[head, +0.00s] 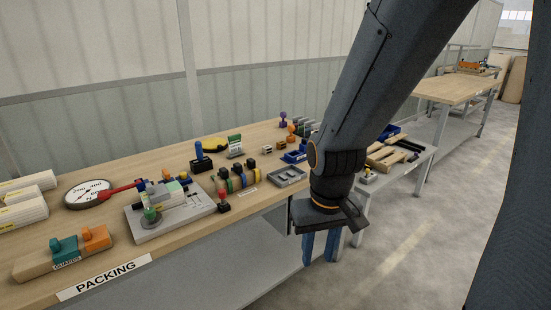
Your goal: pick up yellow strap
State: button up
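My gripper (321,248) hangs in front of the packing table's front edge, pointing down. Its two blue fingers are apart with nothing seen between them. A flat yellow item (215,143) with a dark end lies toward the back of the table. A row of coloured rings or rolls (236,179), some of them yellow, with dark knobs on top, stands nearer the front, left of my gripper. I cannot tell which of these is the yellow strap. My gripper is well apart from both. My arm hides part of the table's right end.
The wooden packing table (130,258) also holds a round dial (88,194), a grey fixture plate (176,222), a grey tray (288,177) and white rolls (24,211). A lower side table (412,163) with wooden slats stands at right. The floor (400,255) there is clear.

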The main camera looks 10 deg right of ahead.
aim_at(250, 163)
jog(key=u, duration=0.05)
jog(key=i, duration=1.2)
jog(key=u, duration=0.7)
